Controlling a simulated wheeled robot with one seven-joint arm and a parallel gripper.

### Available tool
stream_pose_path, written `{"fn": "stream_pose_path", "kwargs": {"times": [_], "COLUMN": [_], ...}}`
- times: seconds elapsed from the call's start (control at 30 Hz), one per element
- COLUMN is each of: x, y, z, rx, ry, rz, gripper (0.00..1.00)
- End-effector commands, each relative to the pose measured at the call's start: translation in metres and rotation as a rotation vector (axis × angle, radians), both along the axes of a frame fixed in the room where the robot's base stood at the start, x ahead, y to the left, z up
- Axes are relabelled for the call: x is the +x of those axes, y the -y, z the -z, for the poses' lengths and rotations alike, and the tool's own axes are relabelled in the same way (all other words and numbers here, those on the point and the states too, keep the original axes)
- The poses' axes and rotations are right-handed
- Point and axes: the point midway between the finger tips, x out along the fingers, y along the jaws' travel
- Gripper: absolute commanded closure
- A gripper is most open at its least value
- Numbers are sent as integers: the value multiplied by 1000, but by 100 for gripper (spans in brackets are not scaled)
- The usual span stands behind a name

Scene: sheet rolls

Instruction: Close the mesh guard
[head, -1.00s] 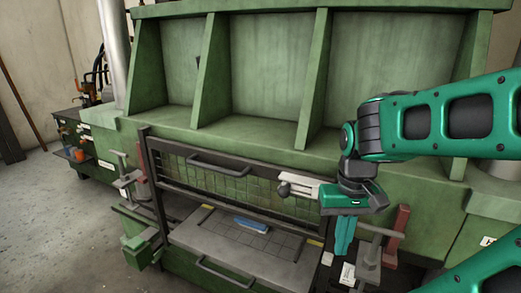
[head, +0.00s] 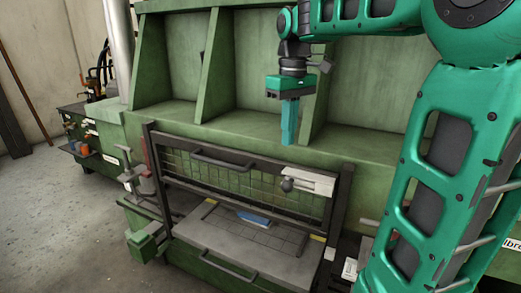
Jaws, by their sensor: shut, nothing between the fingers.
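The mesh guard (head: 234,178) is a dark frame with wire mesh and a dark bar handle (head: 222,159) along its top. It stands raised at the back of a grey drawer-like tray (head: 225,238), whose surface is uncovered in front. A pale latch plate with a round knob (head: 289,184) sits at the guard's right side. My gripper (head: 288,140) points down in front of the green machine, above the guard's top edge in the picture. Its teal fingers are together and empty, and it appears clear of the guard.
A blue object (head: 254,219) lies on the tray. The tray has its own front handle (head: 228,267). A clamp-like fitting (head: 136,182) stands left of the guard. Green upright ribs (head: 219,70) rise behind. Open floor (head: 60,220) lies to the left.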

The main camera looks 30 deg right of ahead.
Motion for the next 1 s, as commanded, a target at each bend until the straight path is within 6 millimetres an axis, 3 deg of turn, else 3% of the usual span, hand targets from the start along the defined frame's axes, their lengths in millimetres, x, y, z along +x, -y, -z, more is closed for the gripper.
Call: {"fn": "stream_pose_path", "kwargs": {"times": [0.03,0.1,0.33,0.57,1.0], "x": [19,38,77,84,83], "y": [-3,-9,-19,-23,-24], "z": [-13,-28,-59,-66,-45], "rx": [-3,-6,-19,-21,-18], "ry": [2,0,-1,-2,-2], "rz": [-66,-156,-352,-405,-406], "gripper": [100,100,100,100,100]}}
